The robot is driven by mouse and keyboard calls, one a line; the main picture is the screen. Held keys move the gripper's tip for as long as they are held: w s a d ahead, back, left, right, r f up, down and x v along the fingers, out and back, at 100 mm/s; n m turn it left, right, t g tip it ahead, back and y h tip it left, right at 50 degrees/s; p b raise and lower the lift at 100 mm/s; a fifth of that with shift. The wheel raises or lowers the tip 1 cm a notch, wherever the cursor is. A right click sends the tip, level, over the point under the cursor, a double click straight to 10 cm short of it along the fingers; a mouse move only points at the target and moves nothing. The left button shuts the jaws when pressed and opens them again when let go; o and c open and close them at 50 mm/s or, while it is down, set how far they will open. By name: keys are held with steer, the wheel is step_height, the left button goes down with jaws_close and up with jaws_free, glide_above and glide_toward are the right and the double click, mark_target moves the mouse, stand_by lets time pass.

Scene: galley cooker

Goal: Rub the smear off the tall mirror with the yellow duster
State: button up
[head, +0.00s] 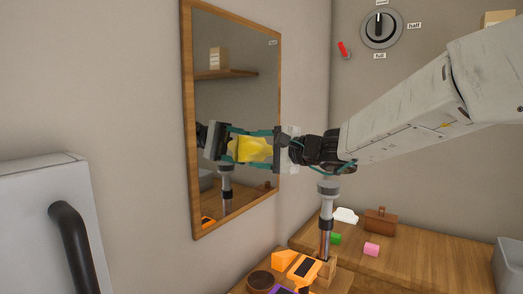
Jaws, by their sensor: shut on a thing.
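The tall mirror (235,105) hangs in a wooden frame on the wall left of the corner. My gripper (262,147) reaches in from the right and is shut on the yellow duster (258,150). The duster is up against or very close to the glass; I cannot tell for certain that it touches. The reflections of the duster and gripper meet them from the left side. I cannot make out the smear; it may lie behind the duster and gripper.
A dial (381,28) and a red lever (344,49) are on the back wall. A white door with a dark handle (75,250) stands at left.

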steer(key=shift+s+d, duration=0.1)
steer(key=shift+f+v, duration=0.15)
steer(key=shift+v, duration=1.5)
steer(key=shift+f+v, duration=0.2)
steer(key=shift+v, duration=1.5)
